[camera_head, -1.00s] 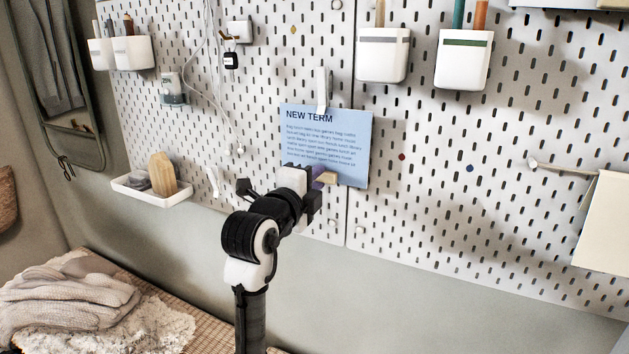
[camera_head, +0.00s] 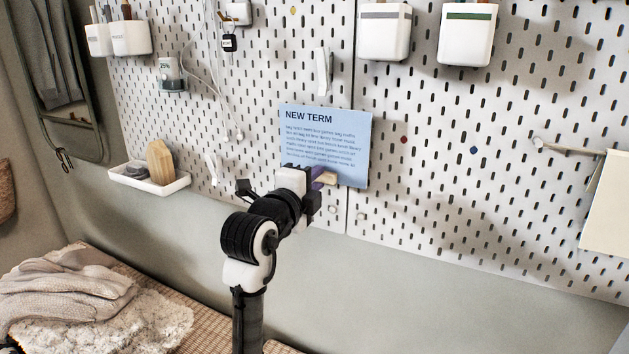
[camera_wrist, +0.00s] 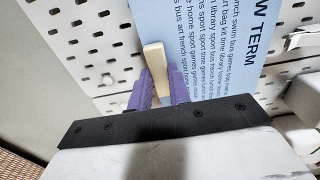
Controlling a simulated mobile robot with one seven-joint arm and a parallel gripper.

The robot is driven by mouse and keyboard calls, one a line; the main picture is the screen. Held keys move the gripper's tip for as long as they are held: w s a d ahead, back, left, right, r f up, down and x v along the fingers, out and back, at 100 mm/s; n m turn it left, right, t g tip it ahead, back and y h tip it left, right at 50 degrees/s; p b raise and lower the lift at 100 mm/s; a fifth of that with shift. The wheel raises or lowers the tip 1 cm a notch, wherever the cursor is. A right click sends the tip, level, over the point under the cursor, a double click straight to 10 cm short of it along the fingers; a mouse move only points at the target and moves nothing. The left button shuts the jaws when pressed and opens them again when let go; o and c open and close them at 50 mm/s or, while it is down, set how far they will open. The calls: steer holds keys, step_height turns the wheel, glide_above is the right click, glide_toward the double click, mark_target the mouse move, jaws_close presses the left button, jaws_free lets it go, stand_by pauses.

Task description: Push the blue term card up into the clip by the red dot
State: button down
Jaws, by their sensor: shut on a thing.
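The blue card (camera_head: 340,125), headed NEW TERM, stands upright in front of the pegboard. My gripper (camera_head: 320,178) is at its lower edge, shut on a pale wooden piece (camera_head: 328,177). In the wrist view the wooden piece (camera_wrist: 155,65) sits between the purple finger pads of my gripper (camera_wrist: 160,88), and the card (camera_wrist: 205,45) is beside it; how they join is hidden. A white clip (camera_head: 323,70) hangs on the board just above the card's top edge, apart from it in the picture. The red dot (camera_head: 404,140) is on the board right of the card.
A blue dot (camera_head: 474,150) lies farther right. White bins (camera_head: 384,35) hang above. A white tray (camera_head: 150,180) with a wooden brush is at left. A cream sheet (camera_head: 607,205) hangs from a peg at right. The board between the dots and the sheet is mostly free.

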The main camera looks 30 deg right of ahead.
steer(key=shift+b+v, duration=0.4)
steer(key=shift+v, duration=2)
steer(key=w+a+f+n+t+y, duration=0.25)
steer(key=w+a+f, duration=0.2)
steer(key=f, duration=0.55)
steer(key=w+a+f+n+t+y, duration=0.2)
steer(key=w+a+f+y, duration=0.15)
steer(key=w+f, duration=0.45)
steer(key=w+a+f+n+t+y, duration=0.2)
steer(key=w+a+f, duration=0.15)
steer(key=f, duration=0.85)
steer(key=s+a+f+n+y, duration=0.1)
steer(key=s+a+f+y, duration=0.1)
steer(key=s+a+f, duration=0.2)
steer(key=s+a+f+n+t+y, duration=0.1)
steer(key=s+a+f, duration=0.3)
steer(key=a+f, duration=0.4)
steer(key=s+a+f+n+t+y, duration=0.1)
steer(key=s+a+f+n+y, duration=0.2)
steer(key=f, duration=1.1)
steer(key=shift+s+a+f+t+y, duration=0.15)
steer(key=shift+s+a+y, duration=0.15)
steer(key=shift+a, duration=0.6)
steer(key=shift+s+a+r+t+y, duration=0.15)
steer(key=shift+a+y, duration=0.15)
steer(key=shift+a, duration=0.6)
steer(key=shift+s+a+f+n, duration=0.25)
steer(key=shift+s+a+f, duration=0.05)
steer(key=shift+s+f, duration=0.1)
